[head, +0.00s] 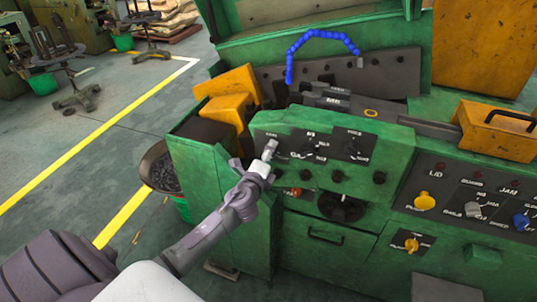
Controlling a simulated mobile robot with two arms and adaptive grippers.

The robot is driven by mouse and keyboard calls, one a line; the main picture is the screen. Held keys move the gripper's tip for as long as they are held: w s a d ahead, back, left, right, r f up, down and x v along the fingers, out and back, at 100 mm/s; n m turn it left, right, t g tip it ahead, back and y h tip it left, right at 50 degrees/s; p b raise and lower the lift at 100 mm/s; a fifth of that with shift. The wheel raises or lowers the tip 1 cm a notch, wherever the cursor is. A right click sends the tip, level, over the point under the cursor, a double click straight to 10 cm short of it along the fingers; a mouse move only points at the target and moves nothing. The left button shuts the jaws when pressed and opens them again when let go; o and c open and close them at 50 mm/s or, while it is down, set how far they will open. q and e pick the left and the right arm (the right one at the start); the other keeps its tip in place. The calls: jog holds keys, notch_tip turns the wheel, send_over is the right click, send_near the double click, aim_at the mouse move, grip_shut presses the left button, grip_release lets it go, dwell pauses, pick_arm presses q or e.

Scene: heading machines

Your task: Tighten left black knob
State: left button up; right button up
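The green heading machine (225,205) fills the middle of the head view. A row of small black knobs runs under its raised panel (385,135); the leftmost one clearly seen is a black knob (305,174), with another black knob (337,176) and a right-hand black knob (379,177). My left gripper (269,150) reaches in from the lower left. Its tip overlaps the left end of the panel, above and left of these knobs. Its fingers look close together, and whether they touch anything is unclear. The gripper may hide part of the panel's left end. My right gripper is out of view.
A black handwheel (341,207) sits below the knobs. A blue segmented hose (320,36) arches above. A lower right panel (470,200) carries yellow, grey and blue switches. A dark bin of metal pieces (160,170) stands at the left. Open floor (60,150) lies further left.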

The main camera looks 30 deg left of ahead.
pick_arm(q)
jog(key=v, duration=1.2)
dwell(0.3)
